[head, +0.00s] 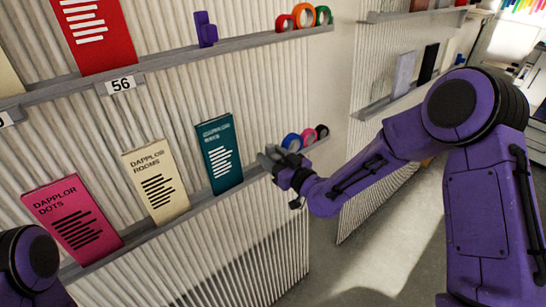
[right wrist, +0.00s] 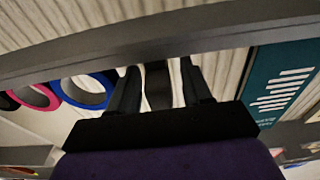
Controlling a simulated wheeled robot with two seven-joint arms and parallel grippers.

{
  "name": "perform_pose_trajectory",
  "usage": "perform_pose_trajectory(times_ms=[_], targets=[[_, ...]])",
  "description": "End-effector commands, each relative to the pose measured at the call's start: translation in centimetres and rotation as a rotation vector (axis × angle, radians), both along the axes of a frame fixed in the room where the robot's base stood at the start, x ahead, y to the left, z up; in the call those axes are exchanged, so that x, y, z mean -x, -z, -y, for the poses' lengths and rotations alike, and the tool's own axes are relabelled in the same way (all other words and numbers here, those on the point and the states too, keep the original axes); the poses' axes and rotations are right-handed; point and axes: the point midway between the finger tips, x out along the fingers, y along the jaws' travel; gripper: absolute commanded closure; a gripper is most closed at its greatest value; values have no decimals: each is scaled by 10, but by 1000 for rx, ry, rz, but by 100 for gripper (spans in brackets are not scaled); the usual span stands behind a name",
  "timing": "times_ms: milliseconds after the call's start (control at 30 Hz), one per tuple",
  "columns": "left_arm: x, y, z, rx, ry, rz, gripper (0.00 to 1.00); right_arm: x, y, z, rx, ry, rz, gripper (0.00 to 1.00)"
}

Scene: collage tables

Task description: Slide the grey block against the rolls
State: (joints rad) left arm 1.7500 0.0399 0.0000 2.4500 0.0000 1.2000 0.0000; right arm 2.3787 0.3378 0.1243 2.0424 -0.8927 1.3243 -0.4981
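My right gripper (head: 270,158) is at the lower ledge, between the teal book and the rolls. In the right wrist view its two dark fingers (right wrist: 160,85) stand apart, one on each side of a dark grey block (right wrist: 158,88). In the head view I cannot tell the block from the grey fingers. The rolls, blue (head: 291,142), pink (head: 308,136) and black (head: 321,131), stand just right of the gripper. My left gripper is out of view.
A teal book (head: 219,155) stands left of the gripper, then a cream book (head: 156,180) and a pink book (head: 72,218). The lower ledge (head: 205,203) runs along the ribbed wall. An upper ledge (head: 178,58) holds a purple figure (head: 206,30) and more rolls (head: 303,15).

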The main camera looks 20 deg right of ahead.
Motion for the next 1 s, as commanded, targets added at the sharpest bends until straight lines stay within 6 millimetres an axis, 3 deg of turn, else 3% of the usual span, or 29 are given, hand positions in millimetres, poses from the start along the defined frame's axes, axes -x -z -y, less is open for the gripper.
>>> perform_pose_trajectory(times_ms=[167,500,633,867,967,1000], targets=[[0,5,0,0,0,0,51,17,2,6,1,0,-1,51],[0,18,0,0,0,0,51,87,1,32,0,1,0,51],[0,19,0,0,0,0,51,98,0,36,0,1,1,51],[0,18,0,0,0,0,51,99,0,36,0,0,0,51],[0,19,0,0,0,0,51,100,7,37,-4,7,-23,77],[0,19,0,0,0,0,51,102,22,38,-12,24,-67,90]])
